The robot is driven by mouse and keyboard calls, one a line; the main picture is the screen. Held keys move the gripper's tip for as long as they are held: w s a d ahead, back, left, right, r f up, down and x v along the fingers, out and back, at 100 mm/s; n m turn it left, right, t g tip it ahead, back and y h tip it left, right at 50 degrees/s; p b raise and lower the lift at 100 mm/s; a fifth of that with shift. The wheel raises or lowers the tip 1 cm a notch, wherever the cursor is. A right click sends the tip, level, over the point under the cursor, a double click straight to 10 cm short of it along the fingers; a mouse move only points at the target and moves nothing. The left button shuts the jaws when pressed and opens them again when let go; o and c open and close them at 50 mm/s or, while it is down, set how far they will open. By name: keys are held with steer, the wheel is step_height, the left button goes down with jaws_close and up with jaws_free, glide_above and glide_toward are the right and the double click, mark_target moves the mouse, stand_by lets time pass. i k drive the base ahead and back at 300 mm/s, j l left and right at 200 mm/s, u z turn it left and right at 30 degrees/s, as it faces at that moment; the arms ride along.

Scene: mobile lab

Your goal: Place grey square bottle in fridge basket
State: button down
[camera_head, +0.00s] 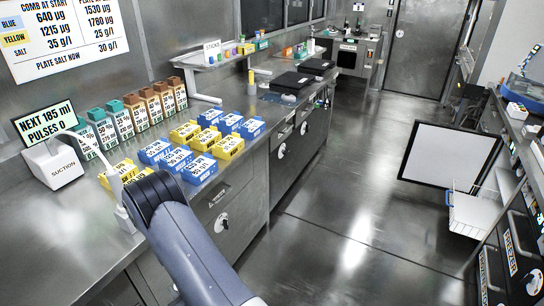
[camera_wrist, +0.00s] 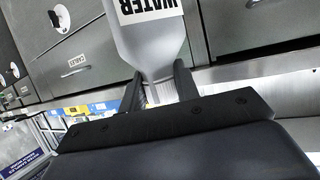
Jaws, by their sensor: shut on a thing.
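A grey bottle (camera_wrist: 150,42) with a white label reading WATER is in the wrist view, its narrow end between the black fingers of my gripper (camera_wrist: 159,76). My gripper is shut on it. I cannot tell whether the bottle is square, as its far end is cut off by the picture's edge. A white basket (camera_head: 474,216) is at the right, beside an open door panel (camera_head: 446,156) with a dark frame.
A steel bench (camera_head: 62,235) runs along the left with several labelled boxes (camera_head: 188,146), a suction unit (camera_head: 60,163) and a screen. Drawers (camera_wrist: 82,66) stand close behind the bottle in the wrist view. A freezer unit (camera_head: 518,262) is at the right. The middle floor (camera_head: 345,225) is clear.

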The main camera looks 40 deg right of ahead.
mark_target(467, 213)
steer(key=i+l+z, duration=0.15)
steer(key=l+z, duration=0.15)
steer(key=i+l+z, duration=0.25)
steer(key=l, duration=0.25)
steer(key=i+l+z, duration=0.1)
steer(key=l+z, duration=0.2)
steer(key=i+l+z, duration=0.3)
steer(key=l+z, duration=0.15)
steer(key=i+l+z, duration=0.3)
steer(key=z, duration=0.2)
steer(key=i+l+z, duration=0.15)
steer(key=i+z, duration=0.3)
steer(key=i+j+z, duration=0.1)
steer(key=i+z, duration=0.15)
steer(key=i, duration=1.15)
steer(key=i+z, duration=0.45)
steer(key=i+j+z, duration=0.1)
steer(key=i+z, duration=0.3)
steer(key=i+j+z, duration=0.25)
steer(key=z, duration=0.2)
steer(key=i+j+z, duration=0.45)
